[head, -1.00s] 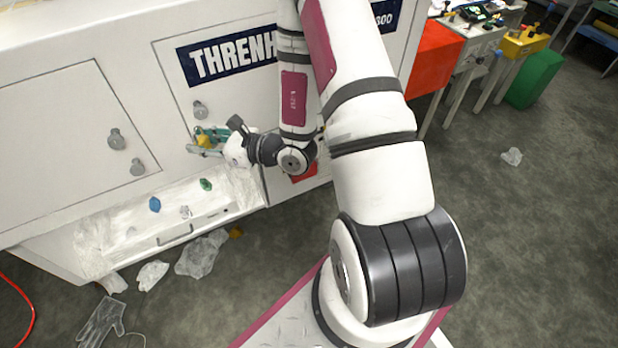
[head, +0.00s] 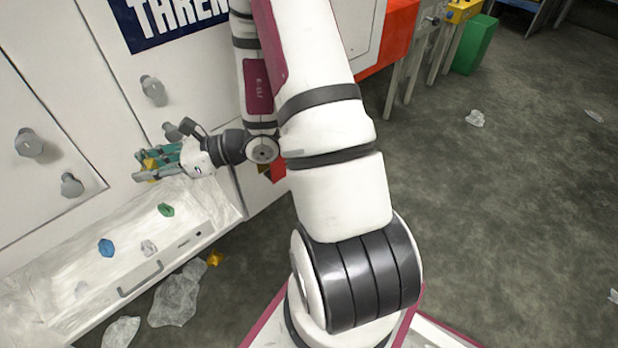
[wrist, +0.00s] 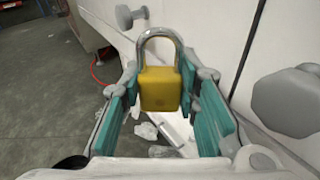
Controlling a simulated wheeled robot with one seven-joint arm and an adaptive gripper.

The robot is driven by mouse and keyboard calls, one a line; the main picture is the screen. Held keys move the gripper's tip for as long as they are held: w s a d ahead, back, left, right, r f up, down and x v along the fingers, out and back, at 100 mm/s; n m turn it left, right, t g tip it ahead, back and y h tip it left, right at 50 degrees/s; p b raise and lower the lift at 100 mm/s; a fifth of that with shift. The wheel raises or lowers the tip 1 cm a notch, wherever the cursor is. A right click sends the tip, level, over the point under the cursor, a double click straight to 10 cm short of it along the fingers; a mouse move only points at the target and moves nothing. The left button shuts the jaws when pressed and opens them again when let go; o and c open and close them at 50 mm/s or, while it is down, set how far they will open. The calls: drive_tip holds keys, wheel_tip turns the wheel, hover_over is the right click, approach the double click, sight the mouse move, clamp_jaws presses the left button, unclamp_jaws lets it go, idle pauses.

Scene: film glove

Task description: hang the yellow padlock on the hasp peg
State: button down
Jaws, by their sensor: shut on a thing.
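The yellow padlock (wrist: 160,90) is upright in the wrist view, its silver shackle (wrist: 160,42) on top. My gripper (wrist: 160,100) is shut on its body, with teal finger pads on both sides. In the head view my gripper (head: 152,165) holds the padlock (head: 151,163) in front of the white cabinet, largely covered by the fingers. Grey round-headed pegs stick out of the cabinet: one above my gripper (head: 153,90), one just above and right (head: 172,131), and two farther left. Which is the hasp peg I cannot tell. The padlock is apart from the pegs visible in the wrist view.
Below my gripper, a plastic-lined open drawer (head: 128,282) holds a blue piece (head: 106,248) and a green piece (head: 166,210). Crumpled clear plastic (head: 178,298) lies on the floor. A green bin (head: 474,45) stands at upper right. Floor to the right is mostly clear.

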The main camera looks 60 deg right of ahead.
drive_tip(key=s+d+f+b, duration=0.1)
drive_tip(key=d+f+b, duration=0.2)
drive_tip(key=f+b, duration=0.85)
drive_tip(key=d+f+m+t+h, duration=0.1)
drive_tip(key=d+f+m+h, duration=0.15)
drive_tip(key=d, duration=0.45)
drive_tip(key=d+f+m+t+h+b, duration=0.1)
drive_tip(key=d+f, duration=0.3)
drive_tip(key=d, duration=0.3)
drive_tip(key=d+f+m+t+h, duration=0.1)
drive_tip(key=d+f+m+h, duration=0.15)
drive_tip(key=d, duration=0.45)
drive_tip(key=s+d+f+m+h, duration=0.2)
drive_tip(key=s+d+f+h, duration=0.15)
drive_tip(key=d, duration=0.25)
drive_tip(key=s+d+f+m+t+h, duration=0.1)
drive_tip(key=s+d+f+m+h, duration=0.1)
drive_tip(key=s+d+f, duration=0.4)
drive_tip(key=s+d+f+m+h, duration=0.2)
drive_tip(key=d+f+h, duration=0.1)
drive_tip(key=d, duration=0.4)
drive_tip(key=b+x, duration=0.3)
drive_tip(key=x, duration=0.7)
